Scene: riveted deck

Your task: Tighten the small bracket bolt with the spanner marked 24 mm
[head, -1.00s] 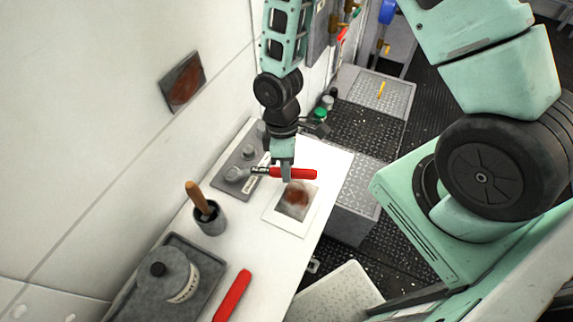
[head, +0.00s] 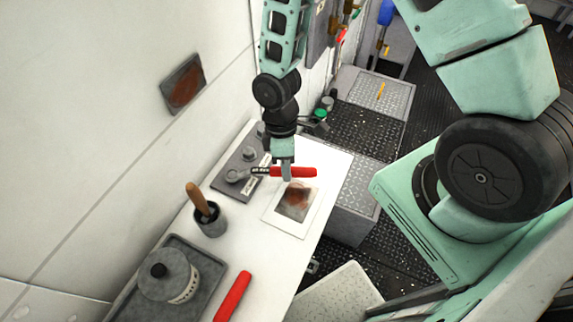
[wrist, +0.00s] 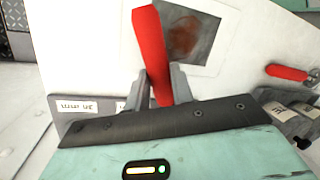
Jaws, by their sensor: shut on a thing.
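My gripper (head: 287,174) is shut on the red handle of a spanner (head: 303,172) above the white bench. The spanner lies about level, its dark head pointing left to the nearer bolt (head: 236,176) on the grey bracket plate (head: 222,184). I cannot tell whether the head is around that bolt or only beside it. A second bolt (head: 250,153) stands farther back on the plate. In the wrist view the red handle (wrist: 150,55) rises between the fingers (wrist: 163,88); the spanner's head and the bolts are hidden there. I cannot read the spanner's size mark.
A second red-handled tool (head: 232,296) lies on the bench's near part. A cup with a wooden handle (head: 211,222) and a tray (head: 205,306) holding a grey canister (head: 167,276) stand on the left. A card with a rusty picture (head: 297,218) lies below my gripper.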

